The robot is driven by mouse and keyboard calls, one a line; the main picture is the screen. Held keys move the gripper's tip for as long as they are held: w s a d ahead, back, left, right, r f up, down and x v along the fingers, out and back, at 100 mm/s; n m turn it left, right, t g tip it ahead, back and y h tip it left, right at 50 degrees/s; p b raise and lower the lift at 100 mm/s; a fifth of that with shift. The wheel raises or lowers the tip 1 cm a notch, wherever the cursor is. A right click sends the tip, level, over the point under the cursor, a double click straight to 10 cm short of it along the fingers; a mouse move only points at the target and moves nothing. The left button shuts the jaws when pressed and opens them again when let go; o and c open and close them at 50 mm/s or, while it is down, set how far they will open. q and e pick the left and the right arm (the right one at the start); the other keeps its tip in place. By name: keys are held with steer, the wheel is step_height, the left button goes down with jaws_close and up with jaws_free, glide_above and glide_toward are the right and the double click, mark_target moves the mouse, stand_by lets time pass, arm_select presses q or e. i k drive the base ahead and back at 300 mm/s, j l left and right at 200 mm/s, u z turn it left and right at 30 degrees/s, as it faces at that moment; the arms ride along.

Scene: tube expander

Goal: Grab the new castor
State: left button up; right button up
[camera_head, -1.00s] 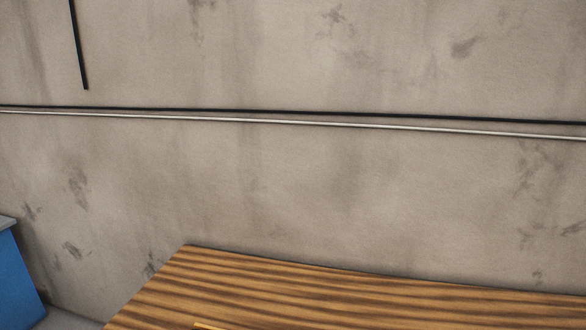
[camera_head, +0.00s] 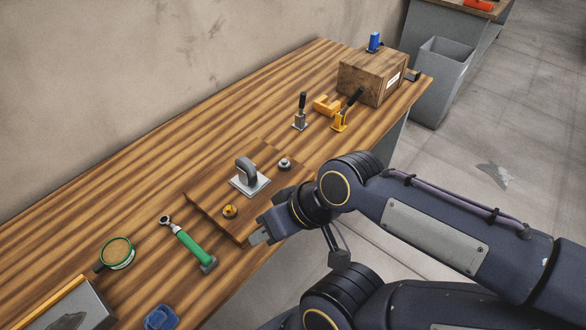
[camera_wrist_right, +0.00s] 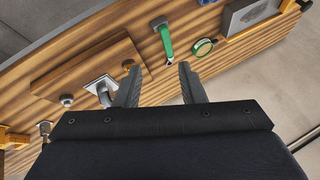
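A grey part with a curved top on a square metal plate (camera_head: 248,180) stands on a wooden board (camera_head: 205,215) on the bench; it looks like a castor, but I cannot be sure it is the new one. In the right wrist view the part (camera_wrist_right: 101,86) is partly hidden behind a finger. My right gripper (camera_head: 262,236) is at the bench's front edge, near the board's front corner. In the right wrist view its fingers (camera_wrist_right: 158,82) are spread with nothing between them. My left gripper is not in view.
A yellow nut-like part (camera_head: 230,211) and a small grey part (camera_head: 284,163) are on the board. A green-handled tool (camera_head: 190,244) and round green item (camera_head: 117,252) lie left. Clamps (camera_head: 300,112) and a wooden box (camera_head: 372,78) stand at the back right. A grey bin (camera_head: 440,85) stands beyond.

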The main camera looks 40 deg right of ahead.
mark_target(247, 178)
steer(key=z, duration=1.15)
steer(key=i+l, duration=0.2)
steer(key=l, duration=0.25)
steer(key=i+l+u, duration=0.1)
steer(key=u, duration=0.35)
steer(key=l+u, duration=0.25)
steer(key=u, duration=0.15)
steer(key=l+u, duration=0.2)
steer(key=u, duration=0.7)
